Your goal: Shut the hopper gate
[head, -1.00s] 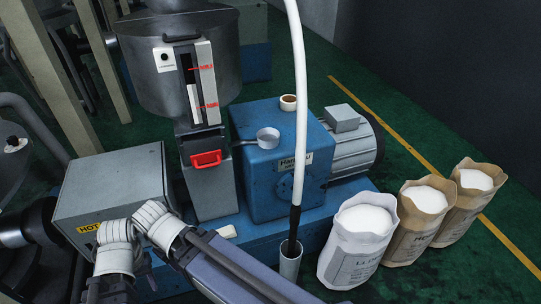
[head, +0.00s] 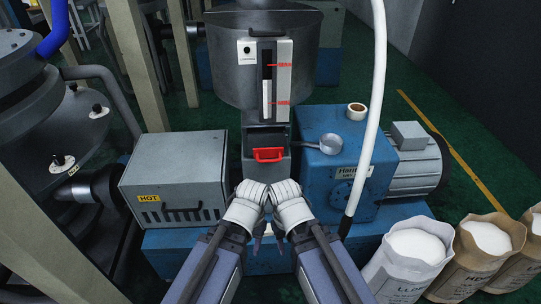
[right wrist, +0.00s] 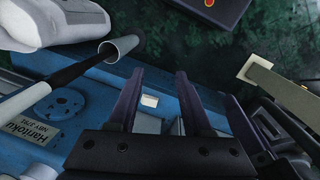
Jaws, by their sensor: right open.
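The grey hopper (head: 222,72) stands at the top middle of the head view, with a sight gauge on its front. Its gate shows a red handle (head: 268,155) on the grey throat below the hopper. My left gripper (head: 257,242) and my right gripper (head: 278,243) are below and in front of the handle, apart from it, mostly hidden behind their white wrists. In the right wrist view my right gripper (right wrist: 157,78) is open and empty, above the blue base. The left jaws are too small to read.
A grey box marked HOT (head: 172,165) stands left of the throat. A blue gearbox (head: 330,180) with a metal scoop (head: 325,143) and tape roll (head: 356,110) is at the right. A white hose (head: 380,90) hangs beside it. Sacks (head: 405,262) stand at lower right.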

